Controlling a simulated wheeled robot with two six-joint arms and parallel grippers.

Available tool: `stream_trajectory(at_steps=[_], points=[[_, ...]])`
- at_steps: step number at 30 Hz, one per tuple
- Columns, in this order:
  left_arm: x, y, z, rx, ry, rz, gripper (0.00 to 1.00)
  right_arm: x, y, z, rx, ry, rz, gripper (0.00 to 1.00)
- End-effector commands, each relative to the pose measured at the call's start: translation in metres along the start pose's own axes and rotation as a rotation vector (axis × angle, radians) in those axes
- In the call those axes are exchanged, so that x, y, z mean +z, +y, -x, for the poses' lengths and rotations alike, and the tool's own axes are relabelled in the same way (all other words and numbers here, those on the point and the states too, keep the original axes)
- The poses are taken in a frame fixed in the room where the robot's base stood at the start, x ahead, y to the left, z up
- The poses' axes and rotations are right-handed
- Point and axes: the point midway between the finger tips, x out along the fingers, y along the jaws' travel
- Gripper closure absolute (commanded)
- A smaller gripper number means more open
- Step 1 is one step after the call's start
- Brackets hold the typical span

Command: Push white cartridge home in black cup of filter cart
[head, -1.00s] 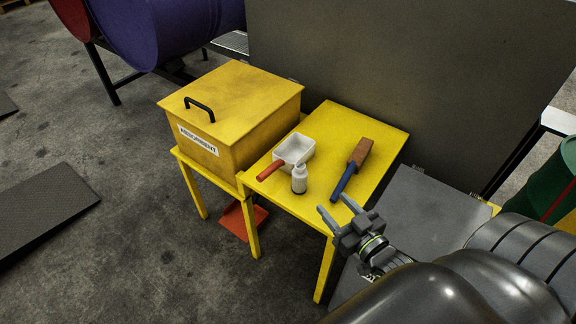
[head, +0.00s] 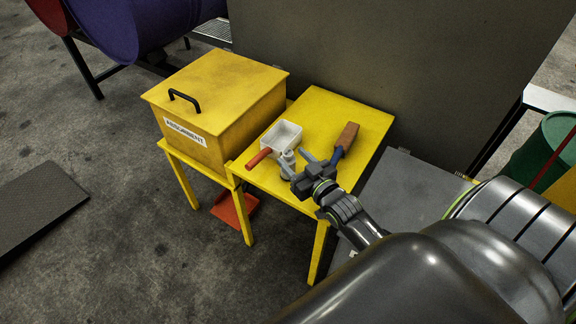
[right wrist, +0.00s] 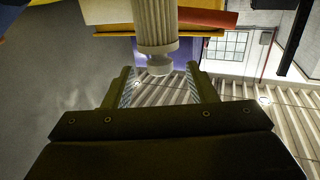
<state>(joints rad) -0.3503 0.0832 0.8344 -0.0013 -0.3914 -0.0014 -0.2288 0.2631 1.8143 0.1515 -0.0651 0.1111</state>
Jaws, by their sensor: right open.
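The white cartridge (head: 287,157) stands upright on the yellow table, partly hidden by my right gripper (head: 296,161) in the head view. In the right wrist view the ribbed cartridge (right wrist: 155,20) has a flange and a small knob at its end. That end appears just ahead of the fingertips of my right gripper (right wrist: 160,76), roughly centred between them. My right gripper is open and holds nothing. Whether a finger touches the cartridge is unclear. I cannot make out the black cup or the filter cart. My left gripper is out of view.
On the yellow table (head: 318,107) are a white scoop (head: 284,134) with a red handle, close by the cartridge, and a blue-handled brush (head: 347,136). A yellow absorbent box (head: 215,95) stands left. A dark panel (head: 400,60) stands behind. The table's back is clear.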

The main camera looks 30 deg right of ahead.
Motion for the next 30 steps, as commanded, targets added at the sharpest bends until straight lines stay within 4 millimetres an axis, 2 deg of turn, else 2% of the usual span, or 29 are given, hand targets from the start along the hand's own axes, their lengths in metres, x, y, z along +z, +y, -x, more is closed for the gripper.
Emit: stream_trajectory(at_steps=[6,9,19,30], points=[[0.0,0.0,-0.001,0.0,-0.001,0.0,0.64,-0.001,0.0,-0.034,-0.001,0.003,-0.001,0.49],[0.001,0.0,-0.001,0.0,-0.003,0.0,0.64,-0.001,0.0,-0.045,-0.001,0.003,-0.001,0.49],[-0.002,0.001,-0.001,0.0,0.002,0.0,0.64,-0.001,0.0,-0.051,0.0,0.001,0.0,0.49],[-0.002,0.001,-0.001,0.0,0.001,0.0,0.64,-0.001,0.0,-0.051,0.0,0.001,0.0,0.96]])
